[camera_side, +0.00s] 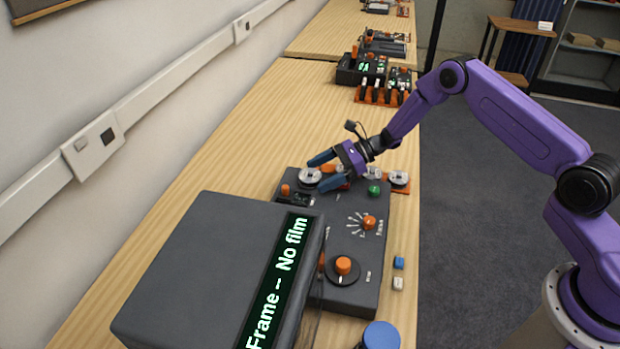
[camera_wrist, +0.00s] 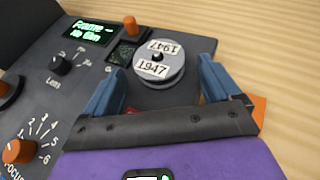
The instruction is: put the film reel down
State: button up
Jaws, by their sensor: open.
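A pale grey film reel (camera_side: 305,178) sits at the far left corner of the dark grey console (camera_side: 375,245). In the wrist view the reel (camera_wrist: 158,68) lies flat and shows white labels reading "1947". My gripper (camera_side: 316,174) is open over that corner, with its blue fingers on either side of the reel. In the wrist view my gripper (camera_wrist: 161,72) shows a gap between each finger and the reel. What lies under the reel is hidden.
Another reel (camera_side: 399,178) lies on an orange holder at the console's right. The large monitor (camera_side: 215,265) displaying "No film" stands in front. Orange knobs (camera_side: 344,266) rise from the console. Bare wooden table (camera_side: 230,140) lies to the left and behind.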

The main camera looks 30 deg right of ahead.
jog(key=c, duration=1.5)
jog(key=shift+r, duration=0.15)
